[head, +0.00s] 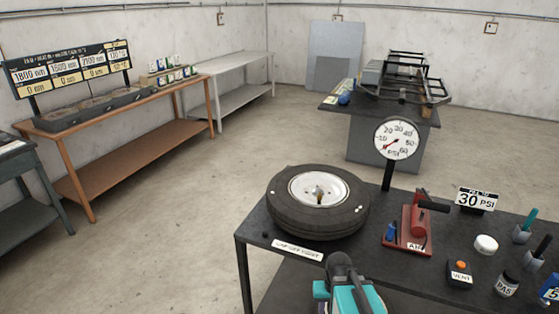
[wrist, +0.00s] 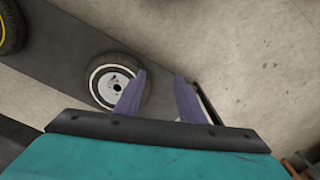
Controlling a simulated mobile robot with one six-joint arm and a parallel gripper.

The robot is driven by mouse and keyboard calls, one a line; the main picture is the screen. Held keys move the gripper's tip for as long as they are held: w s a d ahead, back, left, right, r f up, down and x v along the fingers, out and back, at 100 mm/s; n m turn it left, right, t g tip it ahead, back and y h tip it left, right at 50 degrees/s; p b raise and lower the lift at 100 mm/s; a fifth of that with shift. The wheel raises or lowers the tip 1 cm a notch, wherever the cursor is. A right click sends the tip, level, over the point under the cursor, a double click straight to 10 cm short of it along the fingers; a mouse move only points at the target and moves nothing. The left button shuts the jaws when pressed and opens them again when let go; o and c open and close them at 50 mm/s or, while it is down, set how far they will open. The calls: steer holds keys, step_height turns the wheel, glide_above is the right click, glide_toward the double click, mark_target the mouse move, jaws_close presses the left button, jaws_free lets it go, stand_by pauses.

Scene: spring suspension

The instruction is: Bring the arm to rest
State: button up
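My gripper (wrist: 160,97) shows in the wrist view as two purple fingers, set apart with nothing between them. The wrist view looks down past them at a floor and a dark surface bearing a white-rimmed tire (wrist: 112,87). In the head view my teal and dark arm (head: 347,294) is at the bottom centre, in front of the dark table (head: 262,225); the fingers are hidden there. A tire with a white wheel (head: 318,200) lies flat on that table.
On the table stand a pressure gauge (head: 396,139), a red air pump (head: 415,226), a vent box (head: 460,274) and a 30 PSI sign (head: 476,198). An orange-brown bench (head: 140,148) is at left, and a dark bench with a frame (head: 385,135) at back right. The floor between is clear.

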steer(key=s+f+g+b, duration=0.5)
steer(key=s+f+b, duration=0.5)
steer(key=s+f, duration=1.6)
step_height(320, 180, down, 2)
steer(key=shift+s+f+g, duration=0.25)
steer(key=shift+s+g, duration=0.05)
steer(key=shift+g, duration=0.1)
